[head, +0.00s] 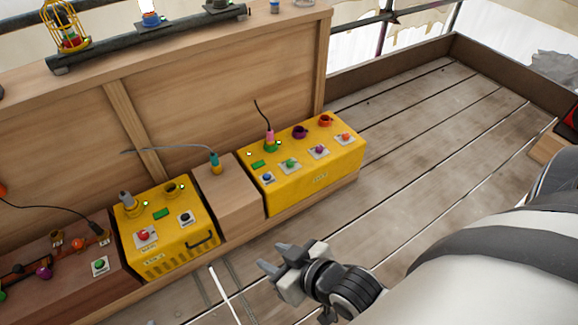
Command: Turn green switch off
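A green switch (290,164) sits on a pale square plate on top of the right yellow box (318,182). Another green switch (99,265) sits on a white plate on the brown panel at the far left. Whether either is on or off is too small to tell. My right gripper (275,257) is in front of the boxes, apart from them, its fingers spread and empty. My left gripper is not in view.
A left yellow box (180,246) carries a red button (143,236) and a black switch. A wooden block (230,190) with a teal plug (214,160) stands between the boxes. A wooden wall rises behind.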

